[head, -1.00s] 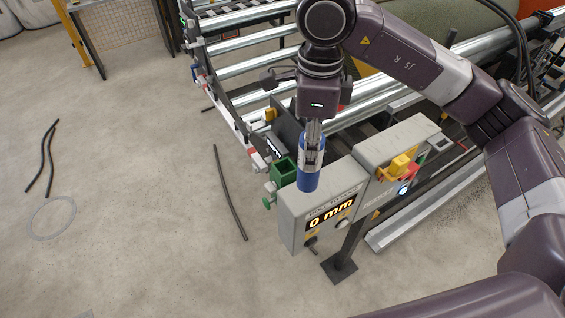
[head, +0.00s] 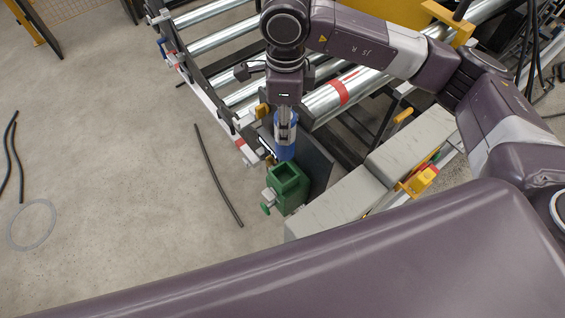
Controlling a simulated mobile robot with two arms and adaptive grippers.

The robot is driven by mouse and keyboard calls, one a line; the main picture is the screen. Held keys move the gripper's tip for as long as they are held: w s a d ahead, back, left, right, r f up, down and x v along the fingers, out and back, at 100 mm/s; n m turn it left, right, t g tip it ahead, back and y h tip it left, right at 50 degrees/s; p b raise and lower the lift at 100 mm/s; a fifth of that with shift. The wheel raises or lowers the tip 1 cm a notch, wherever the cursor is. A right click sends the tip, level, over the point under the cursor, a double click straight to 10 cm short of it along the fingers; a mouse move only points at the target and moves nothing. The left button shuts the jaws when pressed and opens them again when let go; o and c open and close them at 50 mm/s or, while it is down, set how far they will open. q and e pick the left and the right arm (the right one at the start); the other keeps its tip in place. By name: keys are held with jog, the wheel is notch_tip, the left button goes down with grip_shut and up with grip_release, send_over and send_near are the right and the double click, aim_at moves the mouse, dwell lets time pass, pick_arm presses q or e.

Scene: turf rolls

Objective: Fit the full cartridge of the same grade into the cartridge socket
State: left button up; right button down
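A blue cartridge (head: 285,152) hangs upright below my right gripper (head: 285,132), whose fingers are shut on it. A green box-like cartridge socket (head: 288,185) with an open top is mounted beside the grey control box. The cartridge appears just behind and above the socket's opening in the head view; its exact height over it cannot be told. The cartridge's top is partly hidden by the fingers. My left gripper is not in view.
A roller conveyor (head: 215,38) with a red-marked roller lies behind. Grey control boxes (head: 345,205) with a yellow-and-red switch (head: 420,180) stand right of the socket. Dark strips (head: 215,175) and a clear ring (head: 32,225) lie on the otherwise open floor at left.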

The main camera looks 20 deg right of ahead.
aim_at(284, 150)
notch_tip(284, 150, down, 6)
jog(key=shift+s+r+b, duration=0.15)
jog(key=shift+r+b, duration=0.05)
jog(key=shift+b, duration=0.8)
jog(key=shift+w+f+b, duration=0.25)
jog(key=shift+f+b, duration=0.2)
jog(key=shift+f, duration=0.7)
jog(key=f, duration=0.2)
jog(key=f+b, duration=0.1)
jog(key=shift+w+f, duration=0.1)
jog(key=shift+w, duration=0.15)
jog(key=shift+s+f, duration=0.1)
jog(key=shift+f, duration=0.05)
notch_tip(284, 150, down, 6)
jog(key=b, duration=0.3)
jog(key=c, duration=1.4)
grip_release()
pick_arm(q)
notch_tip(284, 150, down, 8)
pick_arm(e)
jog(key=shift+o, duration=0.2)
